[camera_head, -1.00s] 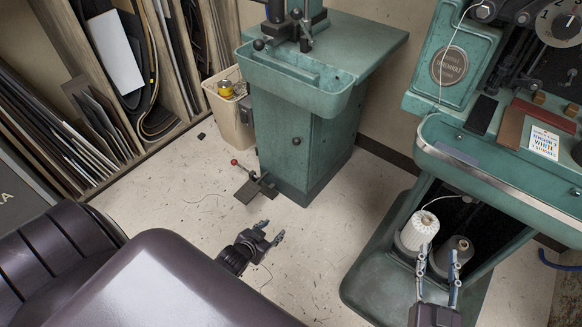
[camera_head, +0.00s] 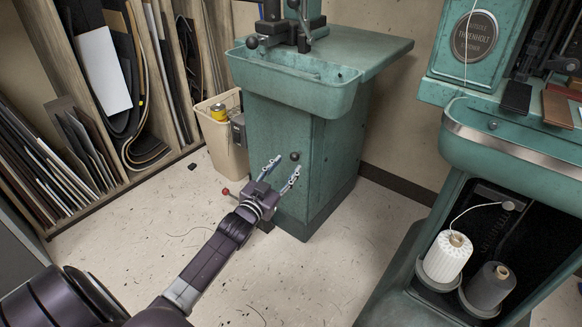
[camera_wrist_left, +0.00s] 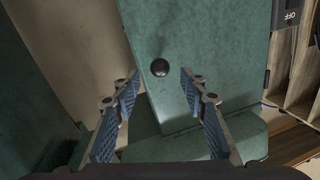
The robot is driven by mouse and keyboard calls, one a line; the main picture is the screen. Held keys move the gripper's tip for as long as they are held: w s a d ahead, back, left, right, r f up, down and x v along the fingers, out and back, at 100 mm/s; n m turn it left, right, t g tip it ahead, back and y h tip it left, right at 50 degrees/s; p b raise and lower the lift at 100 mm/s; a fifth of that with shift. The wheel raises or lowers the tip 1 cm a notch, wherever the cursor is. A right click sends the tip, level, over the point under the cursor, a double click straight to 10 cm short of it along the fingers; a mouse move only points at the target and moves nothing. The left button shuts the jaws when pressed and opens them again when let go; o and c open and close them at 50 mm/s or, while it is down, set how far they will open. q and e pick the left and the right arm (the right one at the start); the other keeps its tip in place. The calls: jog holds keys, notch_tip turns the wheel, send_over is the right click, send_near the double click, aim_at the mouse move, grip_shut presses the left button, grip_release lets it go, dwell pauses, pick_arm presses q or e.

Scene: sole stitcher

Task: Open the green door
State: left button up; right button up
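The green door (camera_head: 285,184) is the front panel of the green cabinet under the machine in the middle, and it looks shut. Its small dark round knob (camera_head: 295,156) sits near the panel's right edge. In the left wrist view the knob (camera_wrist_left: 160,67) stands ahead of and between the fingertips, untouched. My left gripper (camera_head: 281,172) is open and empty, in front of the door with its fingers pointing at the knob; it also shows in the left wrist view (camera_wrist_left: 158,78). My right gripper is not in view.
A beige bin (camera_head: 226,148) with a yellow can (camera_head: 219,112) stands left of the cabinet. A red-knobbed pedal (camera_head: 225,191) is on the floor, partly behind my gripper. The stitcher with thread spools (camera_head: 447,257) stands right. Floor between is clear.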

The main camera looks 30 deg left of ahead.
aim_at(292, 160)
pick_arm(q)
jog(key=shift+w+a+f+b, duration=0.15)
jog(key=shift+w+b, duration=0.15)
jog(key=shift+w, duration=0.7)
jog(key=shift+w+a+r+b, duration=0.1)
jog(key=shift+w+b, duration=0.2)
jog(key=shift+w, duration=0.65)
jog(key=shift+c, duration=0.7)
grip_shut()
